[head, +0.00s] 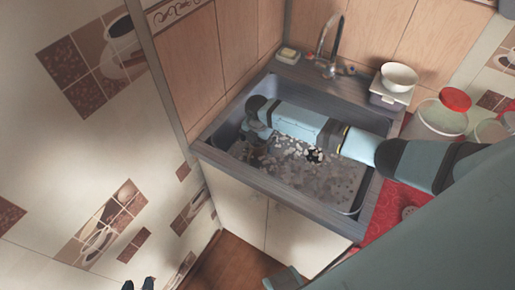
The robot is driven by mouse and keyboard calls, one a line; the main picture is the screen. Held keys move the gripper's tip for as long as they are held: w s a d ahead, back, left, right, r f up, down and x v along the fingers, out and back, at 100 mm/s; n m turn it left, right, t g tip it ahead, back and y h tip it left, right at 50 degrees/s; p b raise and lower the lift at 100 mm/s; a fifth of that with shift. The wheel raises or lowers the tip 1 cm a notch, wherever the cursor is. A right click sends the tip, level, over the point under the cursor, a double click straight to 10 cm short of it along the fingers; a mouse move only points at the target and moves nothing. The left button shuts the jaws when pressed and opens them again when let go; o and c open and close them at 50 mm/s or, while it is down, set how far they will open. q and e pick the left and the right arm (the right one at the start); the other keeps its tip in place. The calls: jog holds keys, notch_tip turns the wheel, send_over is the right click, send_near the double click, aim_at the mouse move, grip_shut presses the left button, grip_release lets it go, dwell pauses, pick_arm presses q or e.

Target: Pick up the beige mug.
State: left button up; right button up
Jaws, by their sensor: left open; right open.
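I cannot make out a beige mug in the head view; my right arm hides part of the sink and counter. My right arm reaches in from the right across the sink. Its gripper (256,152) is low over the left part of the sink basin, small and partly hidden by my wrist, with nothing seen held in it.
The sink (345,186) has a speckled bottom and a tap (329,62). A white bowl (399,76) sits on a grey container (388,96) behind my arm. Cups on the left wall are tile pictures. Wooden floor (240,262) lies below.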

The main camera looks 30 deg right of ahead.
jog(key=shift+f, duration=0.2)
jog(key=c, duration=1)
jog(key=shift+c, duration=0.5)
jog(key=shift+r, duration=0.15)
